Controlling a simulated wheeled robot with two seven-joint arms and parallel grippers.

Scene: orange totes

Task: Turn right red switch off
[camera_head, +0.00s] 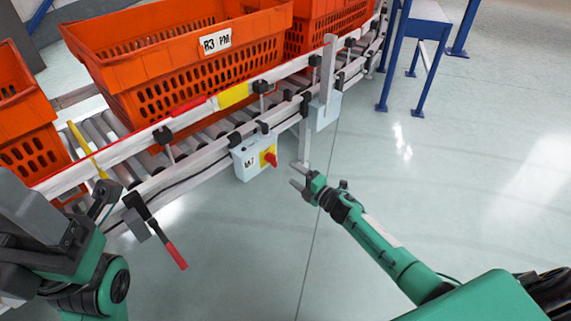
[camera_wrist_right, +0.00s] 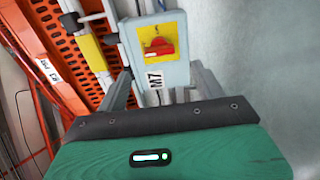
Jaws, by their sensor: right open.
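A second grey box (camera_head: 325,112) hangs farther along the conveyor, its front not visible. Orange totes (camera_head: 170,58) stand on the conveyor rollers. The floor (camera_head: 480,180) to the right is clear.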

